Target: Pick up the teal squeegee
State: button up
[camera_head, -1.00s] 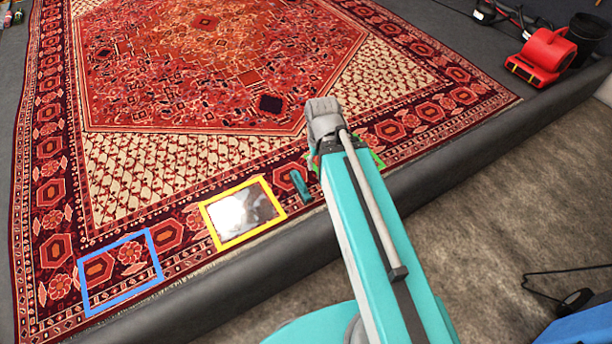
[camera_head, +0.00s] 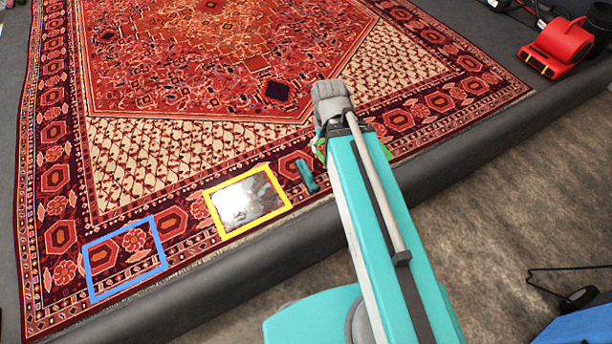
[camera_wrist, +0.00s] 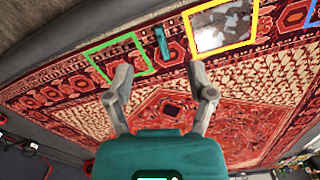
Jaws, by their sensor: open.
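The teal squeegee (camera_head: 306,176) lies on the rug's border, just right of the yellow frame in the head view. In the wrist view the squeegee (camera_wrist: 161,43) lies between the green and yellow frames, beyond my fingertips. My gripper (camera_wrist: 160,78) is open and empty above the rug, with its two fingers spread wide. The squeegee shows in the gap between the fingers, farther off, and nothing touches it. In the head view my arm hides the gripper's fingers.
The patterned rug (camera_head: 150,150) lies flat. A yellow frame (camera_head: 228,234) holds a shiny wet-looking patch. A blue frame (camera_head: 127,289) lies to its left. A green frame (camera_wrist: 93,60) shows in the wrist view. A dark kerb (camera_head: 235,262) runs along the rug's near edge. A red blower (camera_head: 560,45) stands back right.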

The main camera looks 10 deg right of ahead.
aim_at(306, 168)
jog(key=w+a+f+n+b, duration=0.1)
jog(key=w+f+b, duration=0.8)
jog(key=f+b, duration=0.3)
jog(key=w+f+h+b, duration=0.1)
jog(key=w+f+b, duration=0.8)
jog(key=f+b, duration=0.4)
jog(key=w+a+f+n+h+b, duration=0.1)
jog(key=w+f+b, duration=0.8)
jog(key=f+b, duration=0.3)
jog(key=shift+w+a+f+n+b, duration=0.3)
jog(key=shift+f+b, duration=0.1)
jog(key=shift+f, duration=0.05)
jog(key=shift+f, duration=0.1)
jog(key=f+b, duration=0.2)
jog(key=d+f+b, duration=0.1)
jog(key=f+b, duration=0.5)
jog(key=shift+w+d+f, duration=0.1)
jog(key=shift+w+d, duration=0.05)
jog(key=shift+d, duration=0.2)
jog(key=shift+f+b, duration=0.1)
jog(key=shift+b, duration=0.2)
jog(key=shift+w+d+f+b, duration=0.1)
jog(key=shift+d+f+b, duration=0.1)
jog(key=shift+f+b, duration=0.6)
jog(key=shift+w+d+f+b, duration=0.1)
jog(key=shift+d+f+b, duration=0.1)
jog(key=shift+f+b, duration=0.65)
jog(key=shift+d+f+b, duration=0.2)
jog(key=shift+f+b, duration=0.6)
grip_shut()
